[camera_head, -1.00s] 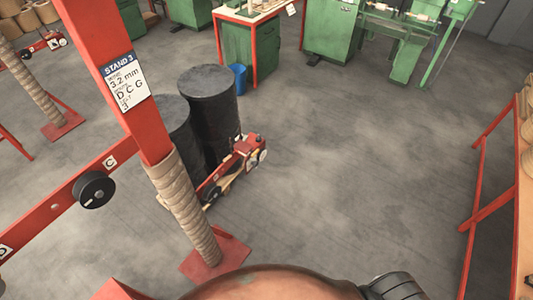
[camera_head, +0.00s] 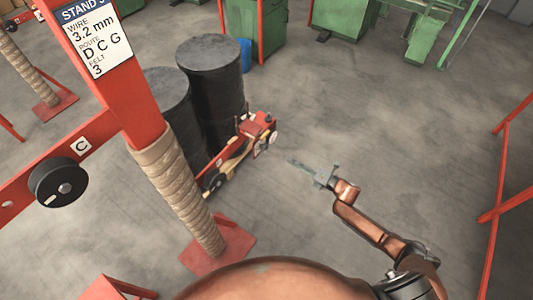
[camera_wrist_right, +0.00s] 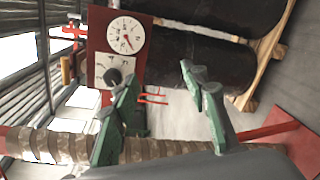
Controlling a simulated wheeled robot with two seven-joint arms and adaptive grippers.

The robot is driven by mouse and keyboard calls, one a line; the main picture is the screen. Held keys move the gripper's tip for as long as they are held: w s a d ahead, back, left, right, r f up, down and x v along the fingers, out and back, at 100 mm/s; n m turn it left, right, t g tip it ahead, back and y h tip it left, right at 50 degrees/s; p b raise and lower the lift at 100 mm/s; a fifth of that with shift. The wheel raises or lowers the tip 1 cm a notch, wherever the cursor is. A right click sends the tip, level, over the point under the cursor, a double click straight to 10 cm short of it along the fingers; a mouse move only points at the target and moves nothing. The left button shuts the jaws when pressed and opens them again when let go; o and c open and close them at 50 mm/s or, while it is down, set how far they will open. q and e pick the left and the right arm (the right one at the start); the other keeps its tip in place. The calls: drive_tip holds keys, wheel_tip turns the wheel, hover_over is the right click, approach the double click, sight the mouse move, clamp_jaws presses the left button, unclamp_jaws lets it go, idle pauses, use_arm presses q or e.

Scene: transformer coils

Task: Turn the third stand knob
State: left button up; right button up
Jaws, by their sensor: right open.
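The stand 3 post (camera_head: 130,100) is red, with a sign (camera_head: 92,35) reading STAND 3, wire 3.2 mm, route D C G, felt 3. In the right wrist view a red panel (camera_wrist_right: 98,42) carries a white dial (camera_wrist_right: 126,36) and a black knob (camera_wrist_right: 113,77) on a pale plate below it. The knob is not visible in the head view. My right gripper (camera_head: 306,170) is open and empty, over the floor right of the post. In the wrist view its green fingers (camera_wrist_right: 160,78) are apart, the left one overlapping the picture beside the knob. My left gripper is not in view.
A black pulley (camera_head: 58,181) sits on the red crossbar by label C. The post's lower part is wrapped (camera_head: 178,190). A red frame (camera_head: 505,170) is at the right; the floor between is clear.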

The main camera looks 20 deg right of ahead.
sight(266, 149)
drive_tip(key=w+a+r+n+y, duration=0.1)
drive_tip(key=a+r+n, duration=0.1)
drive_tip(key=a+r+n+g+y, duration=0.1)
drive_tip(key=a+r+n, duration=0.1)
drive_tip(key=a, duration=0.1)
drive_tip(key=w+a+r+n+y+b, duration=0.1)
drive_tip(key=a+r+n, duration=0.1)
drive_tip(key=shift+w+a+r+g+y, duration=0.3)
drive_tip(key=shift+w+a+r, duration=0.05)
drive_tip(key=shift+a, duration=0.05)
drive_tip(key=x, duration=0.3)
drive_tip(key=shift+w+a+f, duration=0.1)
drive_tip(key=shift+w+a, duration=0.1)
drive_tip(key=shift+w, duration=0.1)
clamp_jaws()
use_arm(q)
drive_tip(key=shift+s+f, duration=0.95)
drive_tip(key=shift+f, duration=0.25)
